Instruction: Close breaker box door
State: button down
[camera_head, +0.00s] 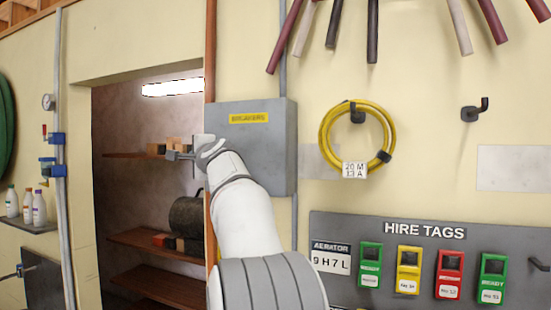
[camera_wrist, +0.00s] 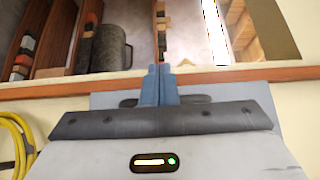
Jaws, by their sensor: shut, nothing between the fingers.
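The grey breaker box (camera_head: 270,150) hangs on the cream wall beside a doorway in the head view. Its front carries a yellow BREAKERS label (camera_head: 248,118) and faces the room. I see no open door leaf or inside of the box; my arm hides its lower left part. My gripper (camera_head: 172,155) is shut and empty at the box's left edge, its fingers pointing left past the wooden door post. In the wrist view its two blue-grey fingers (camera_wrist: 158,85) are together, with part of the grey box (camera_wrist: 105,101) behind them. I cannot tell whether the gripper touches the box.
A wooden post (camera_head: 210,60) edges the doorway, with shelves (camera_head: 150,243) and a dark canister (camera_head: 187,215) inside. A yellow cable coil (camera_head: 327,130) hangs right of the box. The HIRE TAGS board (camera_head: 395,228) is below right. Empty hook (camera_head: 474,110) farther right.

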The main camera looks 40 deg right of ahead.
jog(key=shift+s+r, duration=0.1)
jog(key=shift+w+a, duration=0.15)
jog(key=shift+w, duration=0.05)
jog(key=shift+s, duration=0.15)
jog(key=shift+a, duration=0.15)
